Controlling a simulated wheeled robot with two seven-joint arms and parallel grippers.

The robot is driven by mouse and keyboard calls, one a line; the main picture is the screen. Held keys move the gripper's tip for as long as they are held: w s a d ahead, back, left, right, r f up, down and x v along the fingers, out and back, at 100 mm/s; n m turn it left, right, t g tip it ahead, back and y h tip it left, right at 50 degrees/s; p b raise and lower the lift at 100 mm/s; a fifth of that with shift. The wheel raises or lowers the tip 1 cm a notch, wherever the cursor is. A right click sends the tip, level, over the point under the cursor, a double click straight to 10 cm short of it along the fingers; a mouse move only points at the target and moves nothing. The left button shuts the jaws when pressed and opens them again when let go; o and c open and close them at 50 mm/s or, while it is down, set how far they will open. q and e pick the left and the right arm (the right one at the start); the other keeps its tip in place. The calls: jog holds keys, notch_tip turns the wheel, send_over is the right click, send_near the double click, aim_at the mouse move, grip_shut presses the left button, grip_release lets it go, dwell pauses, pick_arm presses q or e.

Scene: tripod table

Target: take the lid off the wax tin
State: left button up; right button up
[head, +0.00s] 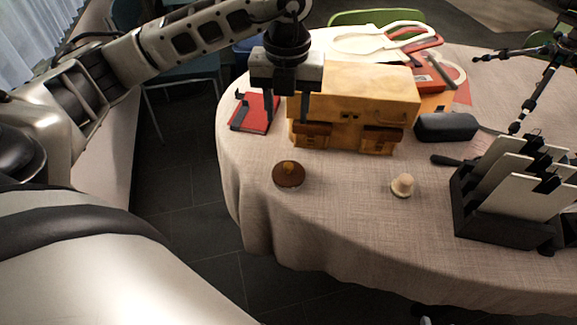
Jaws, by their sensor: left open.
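A small round brown tin-like thing (289,176) with an amber knob on top stands on the cloth near the table's front left; it may be the wax tin. A small cream knobbed piece (402,185) stands apart to its right. I cannot tell for sure which is the wax tin or its lid. My left gripper (261,112) is open, pointing down, behind the brown piece and beside the yellow bag. It appears empty and apart from both small pieces. My right gripper does not show.
A yellow-tan bag (350,95) with brown pockets stands behind the small pieces. A red book (255,112) lies left of it, a dark case (446,126) right. A black rack with pale panels (492,228) stands at right. The front cloth (345,225) is clear.

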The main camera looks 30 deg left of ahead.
pick_arm(q)
send_over(289, 165)
notch_tip(289, 165, down, 9)
jog(key=shift+s+f, duration=0.1)
jog(key=shift+s, duration=0.05)
jog(key=shift+f+p, duration=0.55)
jog(key=shift+f, duration=2.15)
jog(key=shift+c, duration=0.2)
grip_shut()
